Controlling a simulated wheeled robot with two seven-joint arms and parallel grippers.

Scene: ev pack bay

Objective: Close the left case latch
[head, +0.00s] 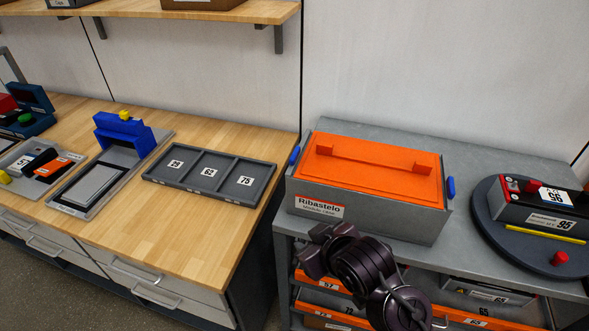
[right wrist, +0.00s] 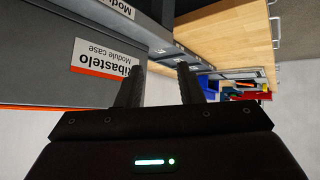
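The grey module case (head: 375,222) with an orange lid (head: 370,165) stands on the grey bench. Its left latch (head: 295,155) is a small blue tab on the left end; I cannot tell whether it is open or closed. A matching blue right latch (head: 450,187) is on the other end. My right gripper (head: 312,248) is in front of the case's lower left front, below the latch and apart from it. In the right wrist view its fingers (right wrist: 162,80) are spread with nothing between them, beside the case's label (right wrist: 102,65). My left gripper is not in view.
A round dark turntable (head: 500,235) with a module on it stands right of the case. A shelf with orange-fronted bins (head: 330,302) is below. On the left, a wooden bench (head: 215,135) holds a grey three-compartment tray (head: 210,178) and a blue fixture (head: 125,135).

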